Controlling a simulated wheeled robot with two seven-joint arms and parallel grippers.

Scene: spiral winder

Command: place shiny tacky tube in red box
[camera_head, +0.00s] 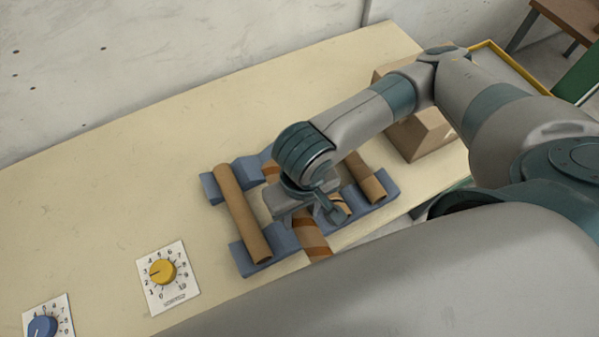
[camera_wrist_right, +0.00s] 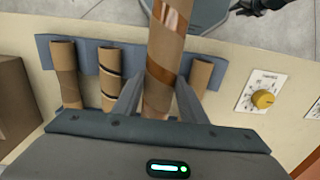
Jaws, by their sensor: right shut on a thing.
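My right gripper (camera_head: 312,208) is shut on a brown cardboard tube (camera_head: 312,236) with shiny brown spiral bands. In the right wrist view the tube (camera_wrist_right: 167,45) stands between the two fingers (camera_wrist_right: 155,100) and looks nearer the camera than the other tubes, over the blue rack (camera_head: 252,258). Whether it is fully clear of the rack I cannot tell. My gripper hides its middle in the head view. No red box shows in either view. A dark shape at the top edge of the right wrist view looks like part of my left gripper (camera_wrist_right: 265,5); its jaws are unclear.
A plain tube (camera_head: 243,213) lies at the rack's left. A dark-striped tube (camera_wrist_right: 110,78) and another brown tube (camera_head: 365,180) lie at its right. Brown cardboard boxes (camera_head: 418,137) stand farther right. Yellow (camera_head: 162,271) and blue (camera_head: 43,326) dials lie front left. The table's back left is clear.

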